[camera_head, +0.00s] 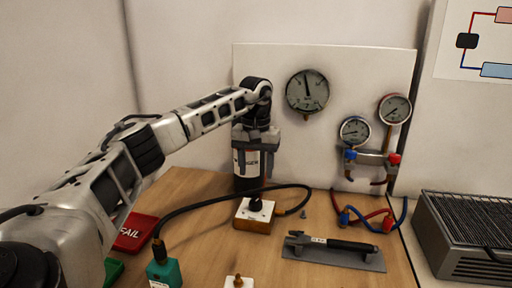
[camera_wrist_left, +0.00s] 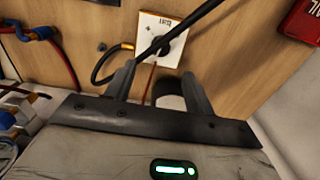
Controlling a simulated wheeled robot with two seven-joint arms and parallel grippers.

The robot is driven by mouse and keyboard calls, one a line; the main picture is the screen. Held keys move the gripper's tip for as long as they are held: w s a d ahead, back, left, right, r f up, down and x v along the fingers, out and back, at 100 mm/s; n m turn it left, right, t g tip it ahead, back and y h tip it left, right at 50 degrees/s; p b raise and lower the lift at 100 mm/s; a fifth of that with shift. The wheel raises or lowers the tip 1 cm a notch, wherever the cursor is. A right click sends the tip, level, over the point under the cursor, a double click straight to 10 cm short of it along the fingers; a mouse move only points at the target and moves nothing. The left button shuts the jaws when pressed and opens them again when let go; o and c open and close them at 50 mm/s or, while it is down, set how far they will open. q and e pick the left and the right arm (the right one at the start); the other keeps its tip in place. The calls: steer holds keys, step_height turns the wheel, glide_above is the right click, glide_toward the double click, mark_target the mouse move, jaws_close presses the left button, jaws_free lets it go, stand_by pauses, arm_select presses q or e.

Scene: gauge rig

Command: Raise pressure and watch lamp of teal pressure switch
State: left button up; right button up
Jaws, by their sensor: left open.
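The teal pressure switch (camera_head: 165,273) stands at the front left of the table in the head view, cut by the lower edge. A black hose (camera_head: 205,203) runs from its top to a block with a white top plate (camera_head: 254,211). I cannot make out a lamp on the switch. The large round gauge (camera_head: 307,92) hangs on the white back panel. My left gripper (camera_head: 257,146) is open, pointing down in front of a black cylinder with a white label (camera_head: 246,183). In the left wrist view its fingers (camera_wrist_left: 158,70) are apart, near the block (camera_wrist_left: 168,35) and hose. My right gripper is out of view.
Two smaller gauges (camera_head: 355,131) (camera_head: 394,108) sit above a manifold with blue and red knobs. A tool on a grey plate (camera_head: 335,252) lies at the front right. A red FAIL tray (camera_head: 135,232) lies at the left. A dark grilled unit (camera_head: 465,235) stands at the right.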

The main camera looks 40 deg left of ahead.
arm_select(q)
step_height(320, 180, up, 6)
steer(key=shift+r, duration=0.25)
steer(key=shift+f, duration=0.1)
stand_by(0.4)
